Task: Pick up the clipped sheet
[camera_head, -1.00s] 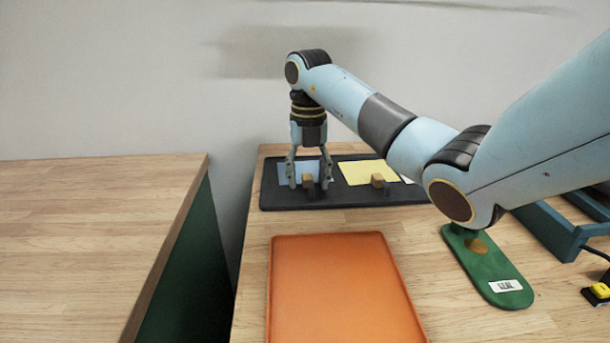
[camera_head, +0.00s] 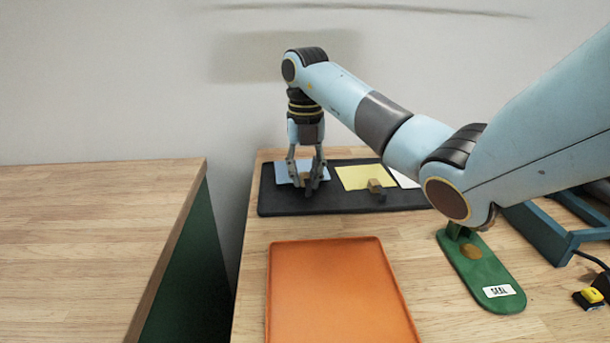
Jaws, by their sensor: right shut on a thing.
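The gripper partly hides the sheet and the clip. My left gripper is not in view.
An orange tray (camera_head: 335,290) lies empty in front of the board. A green stand with a "SEAL" label (camera_head: 478,270) and a blue-grey frame (camera_head: 541,234) are at the right. A yellow-and-black item (camera_head: 592,297) lies at the right edge. A gap separates the left table (camera_head: 90,230).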

